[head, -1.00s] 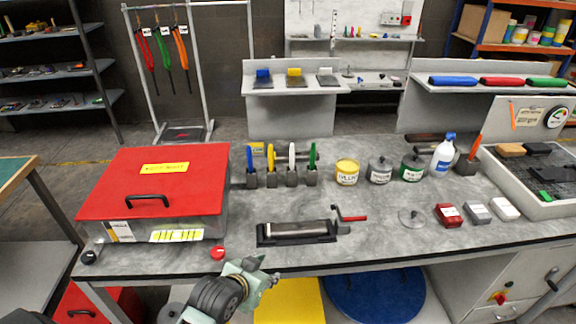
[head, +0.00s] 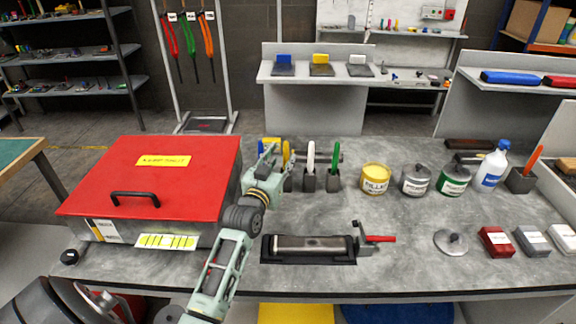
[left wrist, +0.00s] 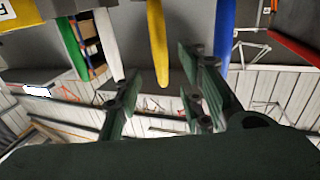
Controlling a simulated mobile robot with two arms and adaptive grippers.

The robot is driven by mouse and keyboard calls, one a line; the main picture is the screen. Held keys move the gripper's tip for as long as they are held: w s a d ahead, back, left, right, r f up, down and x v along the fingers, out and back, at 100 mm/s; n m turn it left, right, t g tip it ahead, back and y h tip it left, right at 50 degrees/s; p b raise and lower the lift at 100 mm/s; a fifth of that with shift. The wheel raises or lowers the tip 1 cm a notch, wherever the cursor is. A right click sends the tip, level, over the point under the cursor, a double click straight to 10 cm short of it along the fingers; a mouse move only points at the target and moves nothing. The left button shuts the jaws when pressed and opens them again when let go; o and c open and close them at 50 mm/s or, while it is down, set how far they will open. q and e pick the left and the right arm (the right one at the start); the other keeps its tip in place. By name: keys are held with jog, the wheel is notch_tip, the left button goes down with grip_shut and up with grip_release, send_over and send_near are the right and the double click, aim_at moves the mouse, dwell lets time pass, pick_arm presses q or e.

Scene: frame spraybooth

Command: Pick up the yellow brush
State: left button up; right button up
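The yellow brush (head: 287,151) stands in a dark holder in the row at the back of the bench, partly hidden by my left gripper in the head view. In the left wrist view the yellow brush (left wrist: 157,42) shows its rounded end between the two fingers. My left gripper (head: 268,158) is open and empty at the brush row; its fingers (left wrist: 158,78) lie either side of the yellow brush, with gaps showing. My right gripper is not in view.
The blue brush (left wrist: 222,35) is close beside one finger; the white brush (left wrist: 108,42) is on the other side. The green brush (head: 333,160) stands further right. A red-lidded box (head: 190,180) is left of my arm, a roller tray (head: 310,248) in front. Paint tins (head: 375,178) stand right.

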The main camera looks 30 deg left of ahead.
aim_at(285, 152)
pick_arm(q)
jog(key=shift+w+a+r+p, duration=0.15)
jog(key=shift+w+r+p, duration=0.2)
jog(key=shift+w, duration=0.05)
jog(key=shift+x, duration=0.8)
jog(key=shift+w+a+f+p, duration=0.15)
jog(key=shift+w+p, duration=0.05)
jog(key=shift+w, duration=0.35)
jog(key=shift+w+a+f+p, duration=0.15)
jog(key=shift+w+p, duration=0.05)
jog(key=shift+w, duration=0.6)
jog(key=shift+a, duration=0.1)
jog(key=c, duration=0.5)
grip_shut()
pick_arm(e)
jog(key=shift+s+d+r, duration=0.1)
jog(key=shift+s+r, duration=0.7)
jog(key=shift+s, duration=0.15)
